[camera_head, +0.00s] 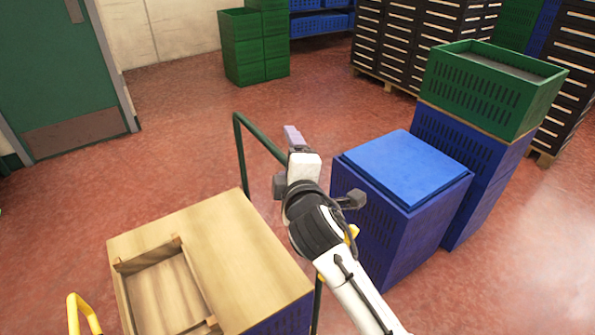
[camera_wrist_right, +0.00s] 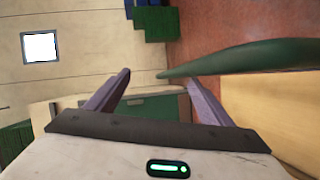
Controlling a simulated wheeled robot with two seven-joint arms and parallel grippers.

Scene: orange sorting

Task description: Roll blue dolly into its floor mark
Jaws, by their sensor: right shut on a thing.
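A dark green push handle (camera_head: 240,150) rises at the far side of a wooden-topped load. Its bar also shows in the right wrist view (camera_wrist_right: 255,57). My right gripper (camera_head: 293,136) is at the top bar of this handle and shut on it; in the wrist view its two purple-grey fingers (camera_wrist_right: 160,76) stand apart with the bar reaching between them. Blue crate wall (camera_head: 285,316) shows under the wooden top. The dolly's base and wheels are hidden, so I cannot tell its colour. No floor mark shows. My left gripper is not in view.
A wooden top with a tray (camera_head: 235,245) fills the lower left. A yellow bar (camera_head: 82,312) shows at the bottom left. Blue crates (camera_head: 400,180) and a green crate (camera_head: 490,95) stand close on the right. Green crates (camera_head: 250,50) stand at the back. Red floor (camera_head: 165,150) is clear at left.

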